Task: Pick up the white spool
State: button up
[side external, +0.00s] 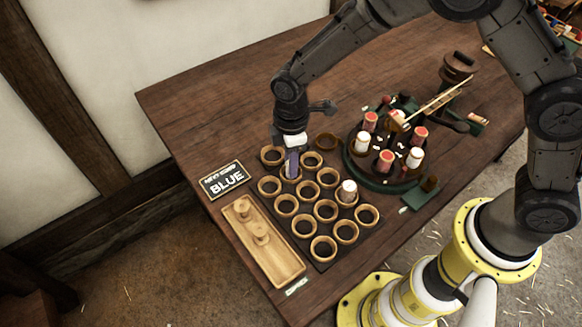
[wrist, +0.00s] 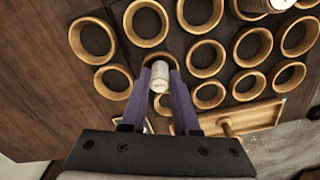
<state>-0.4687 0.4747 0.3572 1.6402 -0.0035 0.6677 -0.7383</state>
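My gripper (side external: 291,166) points down, its purple fingertips at the mouth of a wooden cup in the dark rack (side external: 312,236). In the wrist view a white spool (wrist: 160,76) fills the gap between the fingertips of my gripper (wrist: 162,80), with a cup rim around and beyond it. The fingers appear closed on its sides. In the side view the fingers hide this spool. Another white spool (side external: 348,189) stands upright in a cup to the right. Further white spools (side external: 361,143) stand on the round green carousel (side external: 398,186) beside red-topped ones.
A wooden tray (side external: 284,268) with peg-like pieces lies at the front left. Most rack cups are empty. A winding device (side external: 457,72) and thin sticks stand behind the carousel. The table's far left is bare.

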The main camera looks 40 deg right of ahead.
grip_shut()
jog(key=shift+r, duration=0.1)
